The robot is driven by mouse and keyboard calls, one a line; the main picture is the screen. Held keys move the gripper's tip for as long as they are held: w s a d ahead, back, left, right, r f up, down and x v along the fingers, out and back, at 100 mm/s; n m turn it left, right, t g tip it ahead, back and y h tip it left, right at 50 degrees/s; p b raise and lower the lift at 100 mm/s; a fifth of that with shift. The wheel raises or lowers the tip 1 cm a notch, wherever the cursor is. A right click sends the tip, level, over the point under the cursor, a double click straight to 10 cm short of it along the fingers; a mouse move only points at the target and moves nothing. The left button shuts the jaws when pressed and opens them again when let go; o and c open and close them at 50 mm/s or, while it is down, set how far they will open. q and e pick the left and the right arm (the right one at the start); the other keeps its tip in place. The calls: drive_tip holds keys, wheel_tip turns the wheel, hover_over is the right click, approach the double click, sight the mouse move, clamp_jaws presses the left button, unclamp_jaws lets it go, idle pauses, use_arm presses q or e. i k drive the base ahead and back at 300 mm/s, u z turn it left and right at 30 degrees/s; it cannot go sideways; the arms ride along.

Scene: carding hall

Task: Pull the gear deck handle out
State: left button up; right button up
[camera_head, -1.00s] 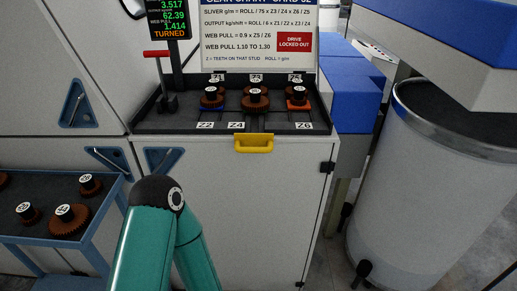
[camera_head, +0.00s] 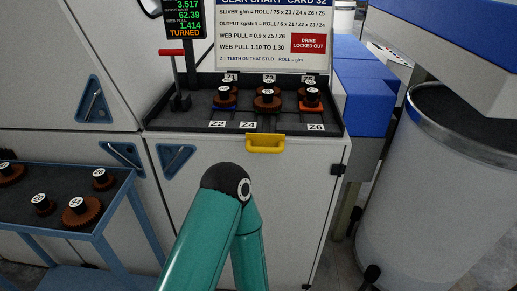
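The yellow gear deck handle (camera_head: 265,144) sits on the front edge of the dark gear deck (camera_head: 190,120), at the top of the white cabinet front. The deck holds several brown gears on studs, with Z2, Z4 and Z6 labels along its front. A teal arm (camera_head: 215,235) of mine rises from the bottom of the view, its dark elbow joint below and left of the handle. No gripper shows, and no gripper is seen touching the handle.
A red-topped lever (camera_head: 172,53) stands at the deck's left. A blue cart (camera_head: 112,190) with several loose gears is at the left. A large grey can (camera_head: 420,190) stands at the right. A sign (camera_head: 309,43) behind the deck reads "DRIVE LOCKED OUT".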

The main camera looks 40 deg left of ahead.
sight(265, 141)
drive_tip(key=u, duration=0.1)
drive_tip(key=k, duration=0.5)
drive_tip(key=u, duration=0.5)
drive_tip(key=i, duration=1)
